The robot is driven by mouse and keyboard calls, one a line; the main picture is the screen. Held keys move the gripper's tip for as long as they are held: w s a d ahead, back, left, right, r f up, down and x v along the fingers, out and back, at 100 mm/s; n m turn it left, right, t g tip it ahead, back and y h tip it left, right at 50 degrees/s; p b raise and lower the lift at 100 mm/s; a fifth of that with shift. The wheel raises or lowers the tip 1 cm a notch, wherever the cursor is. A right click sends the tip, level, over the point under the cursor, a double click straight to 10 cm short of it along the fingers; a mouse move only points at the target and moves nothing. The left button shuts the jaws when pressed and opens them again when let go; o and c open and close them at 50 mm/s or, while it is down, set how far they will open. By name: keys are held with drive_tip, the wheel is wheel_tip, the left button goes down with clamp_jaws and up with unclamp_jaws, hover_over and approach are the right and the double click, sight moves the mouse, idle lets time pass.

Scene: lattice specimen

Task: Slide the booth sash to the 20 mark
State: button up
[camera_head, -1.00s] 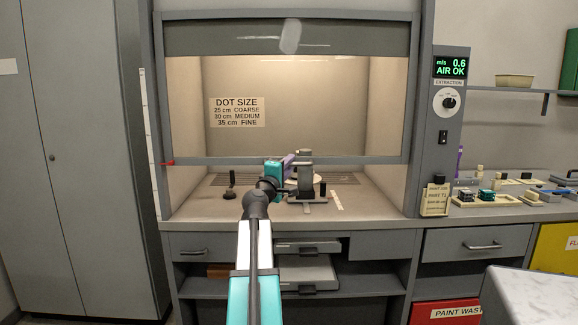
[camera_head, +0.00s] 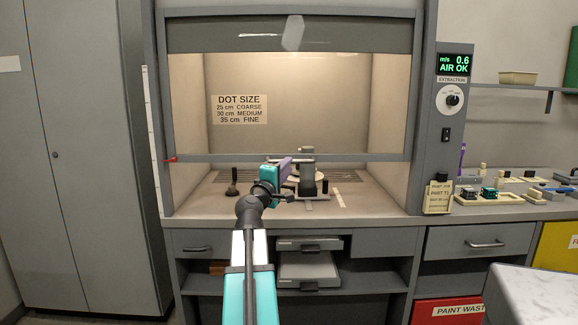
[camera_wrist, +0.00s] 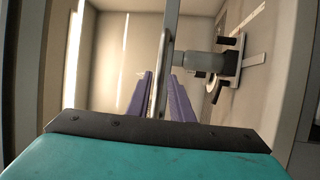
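The booth sash is a clear panel in a grey frame, and its bottom rail (camera_head: 350,158) spans the booth front above the worktop. A red pointer (camera_head: 170,159) sits at the rail's left end. Beside it a pale scale strip (camera_head: 152,125) runs up the booth's left post; its marks are too small to read. My gripper (camera_head: 285,167) is just below the rail, near its middle. In the wrist view its purple fingers (camera_wrist: 159,85) stand apart, with a grey bar running between them. Contact with the bar cannot be told.
Inside the booth, a dark stand with a round plate (camera_head: 308,178) is close to my gripper. A small dark object (camera_head: 232,184) stands at left. A sign (camera_head: 239,109) lists dot sizes. A control panel (camera_head: 451,110) is on the right post. A tall cabinet (camera_head: 75,160) is at left.

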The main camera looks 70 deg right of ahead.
drive_tip(key=a+f, duration=0.1)
drive_tip(key=a, duration=0.8)
drive_tip(key=shift+f, duration=0.3)
drive_tip(key=shift+w, duration=0.15)
